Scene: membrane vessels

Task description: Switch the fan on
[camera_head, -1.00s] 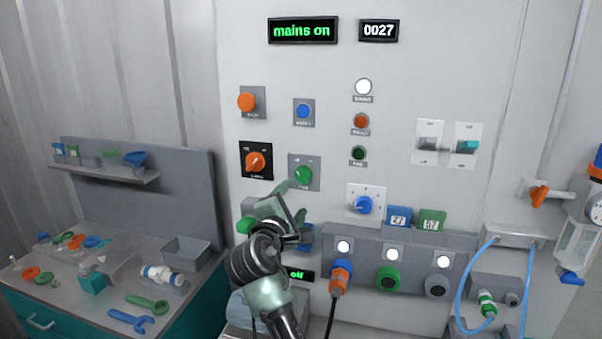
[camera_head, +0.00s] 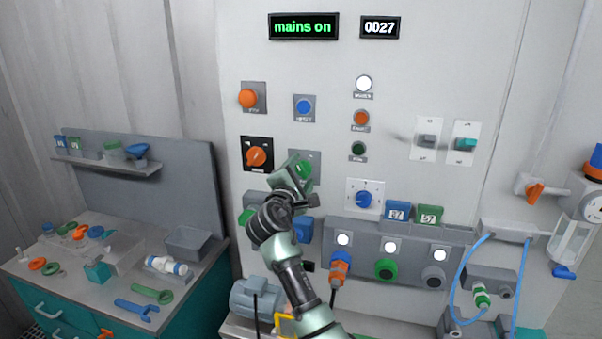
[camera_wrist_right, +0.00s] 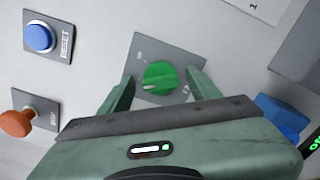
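A green rotary knob (camera_head: 304,167) sits on a grey square plate on the white panel, right of the orange mains knob. In the right wrist view the green knob (camera_wrist_right: 160,78) is fully visible, with a light mark across its face; its plate's small lettering is unreadable. My right gripper (camera_head: 298,172) is in front of it and partly hides it in the head view. In the right wrist view my right gripper (camera_wrist_right: 161,75) is open, one finger to each side of the knob. Contact cannot be told. My left gripper is not in view.
Orange mains knob (camera_head: 257,157), orange stop button (camera_head: 248,97) and blue reset button (camera_head: 304,107) are close by. A blue knob (camera_head: 364,200) is to the right. The top display (camera_head: 303,27) reads "mains on". A tool bench (camera_head: 90,285) stands at left.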

